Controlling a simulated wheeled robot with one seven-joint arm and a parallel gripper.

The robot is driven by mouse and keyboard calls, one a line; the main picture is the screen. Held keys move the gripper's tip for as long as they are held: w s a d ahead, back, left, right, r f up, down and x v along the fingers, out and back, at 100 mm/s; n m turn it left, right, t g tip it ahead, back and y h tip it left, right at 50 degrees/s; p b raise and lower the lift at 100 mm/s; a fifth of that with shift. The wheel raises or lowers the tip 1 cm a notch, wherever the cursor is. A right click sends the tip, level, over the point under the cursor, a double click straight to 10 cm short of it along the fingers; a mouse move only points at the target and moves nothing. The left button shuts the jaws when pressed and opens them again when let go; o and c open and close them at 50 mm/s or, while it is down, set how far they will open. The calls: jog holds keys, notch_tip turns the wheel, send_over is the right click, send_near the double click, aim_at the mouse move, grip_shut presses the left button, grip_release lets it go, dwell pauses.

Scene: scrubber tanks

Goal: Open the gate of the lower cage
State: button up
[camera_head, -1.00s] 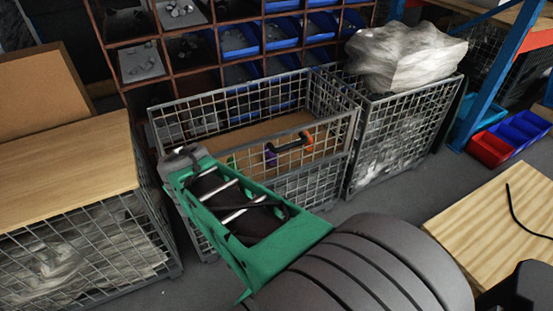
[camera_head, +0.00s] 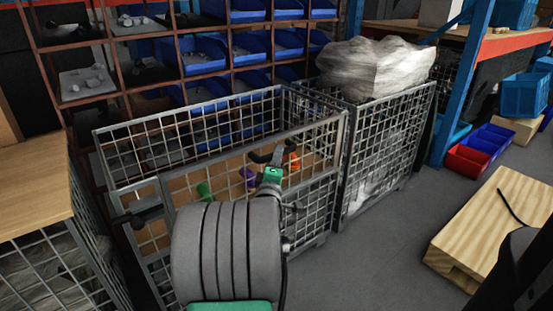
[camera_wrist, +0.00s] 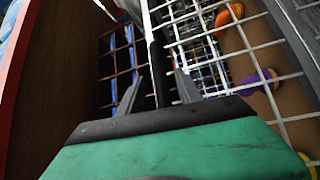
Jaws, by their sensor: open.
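The lower cage (camera_head: 190,111) is a grey wire-mesh crate in the middle of the head view. Its front mesh gate (camera_head: 322,128) stands upright, with a black handle (camera_head: 264,156) partly hidden behind my gripper. My gripper (camera_head: 279,152) is at the front of the cage, close to the handle; in the head view my arm hides part of the front. In the wrist view my gripper (camera_wrist: 155,86) has its two fingers apart, with a dark bar (camera_wrist: 155,55) running between them. Whether they touch it I cannot tell.
Inside the cage are orange (camera_head: 293,160), purple (camera_head: 247,175) and green (camera_head: 204,189) items. A cage with wrapped goods (camera_head: 375,68) stands at right, a wood-topped cage (camera_head: 35,195) at left. Bin shelves (camera_head: 190,65) stand behind.

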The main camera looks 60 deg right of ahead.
jog(key=shift+x, duration=1.2)
jog(key=shift+a, duration=0.1)
grip_shut()
dwell(0.4)
